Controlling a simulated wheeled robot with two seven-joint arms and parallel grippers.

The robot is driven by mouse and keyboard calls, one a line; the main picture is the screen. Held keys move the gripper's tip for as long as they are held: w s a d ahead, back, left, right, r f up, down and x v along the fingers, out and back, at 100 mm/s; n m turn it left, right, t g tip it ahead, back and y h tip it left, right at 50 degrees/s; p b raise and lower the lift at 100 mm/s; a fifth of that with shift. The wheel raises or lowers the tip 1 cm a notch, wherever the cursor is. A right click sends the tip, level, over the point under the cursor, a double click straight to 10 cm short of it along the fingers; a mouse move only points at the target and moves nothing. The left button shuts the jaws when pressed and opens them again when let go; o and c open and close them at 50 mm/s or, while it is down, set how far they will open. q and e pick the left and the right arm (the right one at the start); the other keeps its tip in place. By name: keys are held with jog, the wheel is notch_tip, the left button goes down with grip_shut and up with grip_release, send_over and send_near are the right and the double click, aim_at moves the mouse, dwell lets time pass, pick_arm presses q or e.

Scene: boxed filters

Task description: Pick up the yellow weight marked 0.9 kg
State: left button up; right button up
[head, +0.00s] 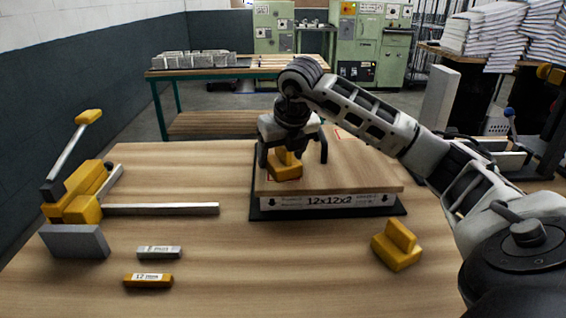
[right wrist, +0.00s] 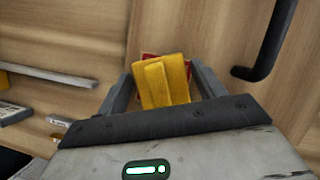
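A yellow weight (head: 285,170) with a raised grip bar sits on top of a flat box marked 12x12x2 (head: 385,188), over a red marking. My right gripper (head: 291,156) is right above it, pointing down. In the right wrist view the fingers (right wrist: 163,88) stand apart on either side of this yellow weight (right wrist: 165,82); I cannot tell whether they touch it. A second yellow weight (head: 397,246) of similar shape stands on the table right of the box. No 0.9 kg marking is legible on either weight. My left gripper is not in view.
The box lies on a black plate (head: 320,213) on the wooden table (head: 210,275). A yellow tool with a lever and metal bar (head: 80,198), a grey block (head: 75,241), and small silver (head: 159,252) and yellow (head: 148,281) labelled bars lie left. The front middle is clear.

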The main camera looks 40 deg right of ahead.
jog(key=c, duration=1)
jog(key=shift+r, duration=0.1)
jog(key=c, duration=0.3)
jog(key=shift+r, duration=0.1)
